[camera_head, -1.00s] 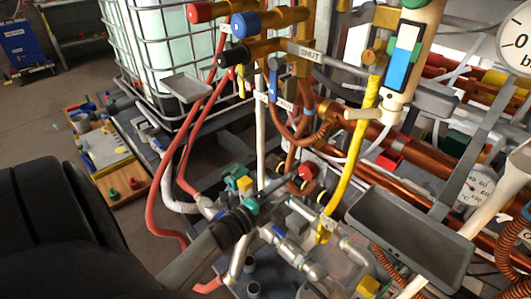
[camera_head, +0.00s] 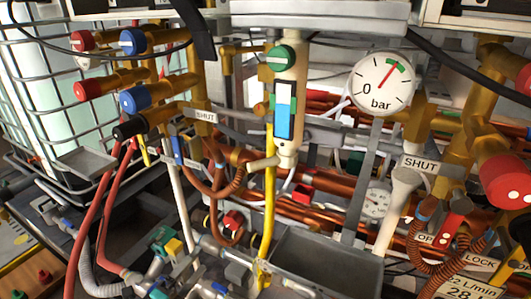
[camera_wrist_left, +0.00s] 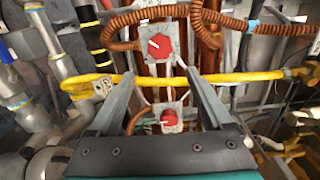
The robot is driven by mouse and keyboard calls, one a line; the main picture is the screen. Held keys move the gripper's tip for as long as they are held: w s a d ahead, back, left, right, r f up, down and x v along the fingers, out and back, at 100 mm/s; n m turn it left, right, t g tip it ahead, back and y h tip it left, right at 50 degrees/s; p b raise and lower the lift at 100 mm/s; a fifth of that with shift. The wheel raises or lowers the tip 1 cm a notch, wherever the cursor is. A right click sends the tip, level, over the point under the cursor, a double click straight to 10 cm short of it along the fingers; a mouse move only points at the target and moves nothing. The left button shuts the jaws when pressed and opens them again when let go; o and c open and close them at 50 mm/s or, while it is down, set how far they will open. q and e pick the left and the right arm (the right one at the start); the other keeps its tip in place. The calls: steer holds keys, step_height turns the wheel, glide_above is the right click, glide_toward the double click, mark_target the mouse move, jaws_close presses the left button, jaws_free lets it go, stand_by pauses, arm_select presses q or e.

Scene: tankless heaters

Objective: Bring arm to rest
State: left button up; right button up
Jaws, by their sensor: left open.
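My left gripper (camera_wrist_left: 158,80) shows in the left wrist view, with its two grey fingers spread apart. Nothing is clamped between them. Beyond the fingers are a yellow pipe (camera_wrist_left: 240,77) crossing from side to side and two red knobs on grey plates, an upper one (camera_wrist_left: 160,46) and a lower one (camera_wrist_left: 169,117). I cannot tell how near the fingertips are to the pipe. In the head view I cannot make out the left arm or gripper clearly. My right gripper is not in view.
The head view is crowded with pipes. A pressure gauge (camera_head: 382,84), a grey tray (camera_head: 325,262), red valve handles (camera_head: 505,181), blue valve handles (camera_head: 141,99) and a wire cage tank (camera_head: 60,90) surround the work area. Corrugated copper hose (camera_wrist_left: 240,22) runs near the gripper.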

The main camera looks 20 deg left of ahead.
arm_select(q)
steer(key=s+d+f+n+g+y+p, duration=0.15)
steer(key=s+f+n+g, duration=0.3)
steer(key=f, duration=0.55)
steer(key=s+d+f+n+g+y+p, duration=0.1)
steer(key=s+d+f+n+g, duration=0.25)
steer(key=f+n, duration=0.45)
steer(key=s+d+f+n+g, duration=0.2)
steer(key=s+f+g, duration=0.2)
steer(key=s, duration=0.5)
steer(key=s+d+f+n+g+p, duration=0.1)
steer(key=s+d+f+n+g, duration=0.1)
steer(key=s+f, duration=0.6)
steer(key=shift+s+d+g+h+p, duration=0.35)
steer(key=shift+s+g, duration=0.55)
steer(key=shift+s, duration=0.3)
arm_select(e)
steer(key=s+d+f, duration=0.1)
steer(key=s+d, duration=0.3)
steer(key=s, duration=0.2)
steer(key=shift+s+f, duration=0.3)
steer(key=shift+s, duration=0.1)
arm_select(q)
steer(key=shift+f, duration=0.1)
